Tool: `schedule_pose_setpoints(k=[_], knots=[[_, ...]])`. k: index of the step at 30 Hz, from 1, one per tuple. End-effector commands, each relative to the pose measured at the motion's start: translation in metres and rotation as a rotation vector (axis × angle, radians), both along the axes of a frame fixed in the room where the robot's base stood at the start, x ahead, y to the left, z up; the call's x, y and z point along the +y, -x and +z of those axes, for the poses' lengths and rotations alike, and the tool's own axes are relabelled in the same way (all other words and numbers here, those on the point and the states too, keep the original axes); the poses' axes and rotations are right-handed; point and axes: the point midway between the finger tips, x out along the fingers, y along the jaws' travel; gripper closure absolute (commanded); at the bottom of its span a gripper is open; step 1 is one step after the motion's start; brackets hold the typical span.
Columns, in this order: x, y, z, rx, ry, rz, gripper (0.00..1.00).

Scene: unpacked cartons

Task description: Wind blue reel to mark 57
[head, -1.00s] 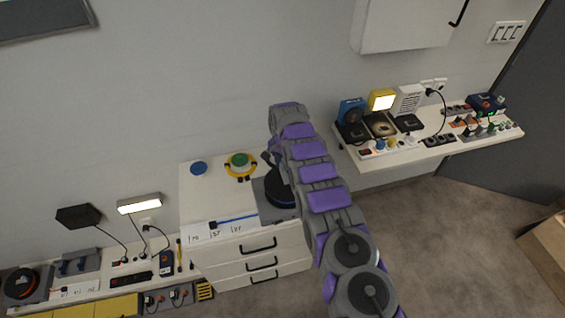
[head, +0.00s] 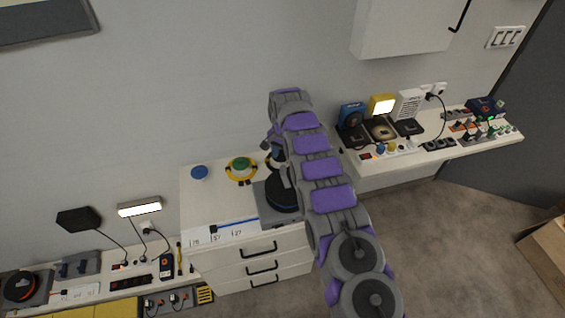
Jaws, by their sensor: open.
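The blue reel (head: 281,194) is a dark disc with a blue rim on a grey square base (head: 267,216), at the right of the white drawer cabinet top (head: 215,205). My arm covers its right part. A blue strip (head: 236,221) runs left from the base, over a white label (head: 203,238) with handwritten marks. The middle mark looks like 57; the strip's left end lies near it. My gripper (head: 273,153) hangs below the arm's upper end, just behind and above the reel. It is open, mostly hidden by the arm; contact with the reel cannot be told.
A green button (head: 240,164) on a yellow ring and a blue disc (head: 199,172) sit at the cabinet's back. A lower bench at left holds an orange reel (head: 21,286). A right shelf (head: 428,148) carries lamps and switches. The cabinet top's left middle is clear.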

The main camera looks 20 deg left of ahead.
Motion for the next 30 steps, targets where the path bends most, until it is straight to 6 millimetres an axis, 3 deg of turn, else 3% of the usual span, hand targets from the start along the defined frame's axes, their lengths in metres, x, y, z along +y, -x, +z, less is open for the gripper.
schedule_pose_setpoints(k=[12,21,30], knots=[[0.004,-0.002,0.085,-0.003,0.0,0.002,0.48],[0.003,-0.003,0.103,0.0,0.001,0.0,0.48],[0.003,-0.003,0.104,0.0,0.001,0.001,0.48]])
